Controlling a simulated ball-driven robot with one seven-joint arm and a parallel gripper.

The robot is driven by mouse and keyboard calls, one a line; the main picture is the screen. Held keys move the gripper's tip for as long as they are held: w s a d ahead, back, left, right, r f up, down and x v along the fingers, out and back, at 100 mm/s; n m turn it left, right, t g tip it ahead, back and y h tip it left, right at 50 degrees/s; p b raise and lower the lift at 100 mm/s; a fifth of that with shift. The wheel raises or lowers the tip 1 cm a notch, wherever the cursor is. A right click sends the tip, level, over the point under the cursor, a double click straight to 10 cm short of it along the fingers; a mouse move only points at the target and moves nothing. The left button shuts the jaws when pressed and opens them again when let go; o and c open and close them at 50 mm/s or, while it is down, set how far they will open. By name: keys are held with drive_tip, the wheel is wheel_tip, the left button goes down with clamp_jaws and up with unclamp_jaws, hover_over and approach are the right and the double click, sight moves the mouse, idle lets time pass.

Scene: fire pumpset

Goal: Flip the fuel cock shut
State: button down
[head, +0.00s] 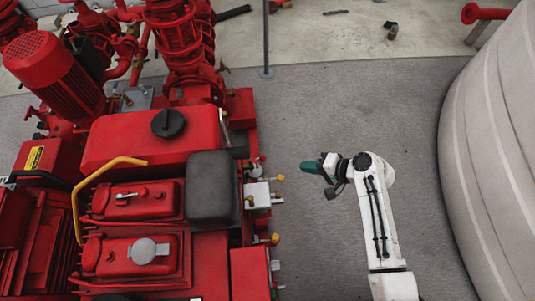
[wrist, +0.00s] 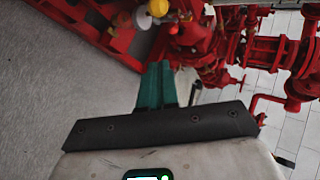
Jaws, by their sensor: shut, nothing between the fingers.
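My gripper (head: 311,167) has teal fingers and is shut and empty. It hangs over the grey floor, right of the red pumpset (head: 150,146), with a gap between them. In the wrist view the closed fingers (wrist: 155,84) point toward the red machinery. A small fitting (head: 257,165) on the pumpset's right side, below the fuel tank, may be the fuel cock, but it is too small to tell its handle position. Brass-yellow knobs (head: 279,178) sit just below it. A yellow knob (wrist: 158,8) and a white round part show at the wrist view's top edge.
A large pale tank (head: 495,150) stands at the right. A thin grey post (head: 266,45) rises behind the gripper. Red pipes (wrist: 275,50) fill the wrist view's upper right.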

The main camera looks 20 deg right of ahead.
drive_tip(key=r+b+x, duration=0.1)
drive_tip(key=x, duration=1.2)
drive_tip(key=shift+w+a, duration=0.5)
drive_tip(key=shift+w, duration=0.05)
